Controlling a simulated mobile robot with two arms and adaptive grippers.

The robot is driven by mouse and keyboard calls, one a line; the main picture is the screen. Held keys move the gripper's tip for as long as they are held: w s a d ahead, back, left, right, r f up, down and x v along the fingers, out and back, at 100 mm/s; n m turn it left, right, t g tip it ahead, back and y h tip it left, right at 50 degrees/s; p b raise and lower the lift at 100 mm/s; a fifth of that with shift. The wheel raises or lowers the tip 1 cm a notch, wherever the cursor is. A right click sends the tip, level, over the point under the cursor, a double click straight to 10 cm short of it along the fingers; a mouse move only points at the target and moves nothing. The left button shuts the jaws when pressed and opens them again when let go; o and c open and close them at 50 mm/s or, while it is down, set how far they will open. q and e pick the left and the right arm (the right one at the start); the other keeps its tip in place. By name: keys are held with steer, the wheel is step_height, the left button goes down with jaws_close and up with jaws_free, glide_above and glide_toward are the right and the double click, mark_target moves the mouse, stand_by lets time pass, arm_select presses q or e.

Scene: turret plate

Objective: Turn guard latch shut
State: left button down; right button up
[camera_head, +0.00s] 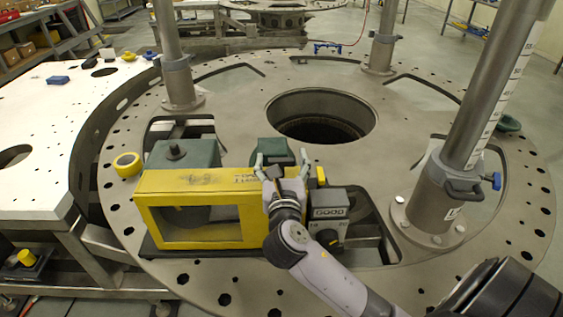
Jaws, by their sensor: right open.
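A yellow guard (160,180) with a large window in its front stands on a dark base on the round metal plate. Behind it are a green housing (190,153) with a dark knob on top and a smaller green block (274,150). My right gripper (281,160) is open at the guard's right end, its fingers pointing away toward the small green block. A small yellow tab (321,174) shows just right of the gripper; I cannot tell whether it is the latch. My gripper and wrist hide part of the guard's right end. My left gripper is not in view.
A grey control box (331,205) with a dial stands right of my wrist. A yellow tape roll (127,164) lies on the round plate (420,110) at left. Thick metal posts (460,130) rise from the plate, the nearest at right. The plate's central hole (320,115) lies behind the gripper.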

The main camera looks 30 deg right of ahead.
steer(key=shift+c, duration=0.7)
steer(key=c, duration=1)
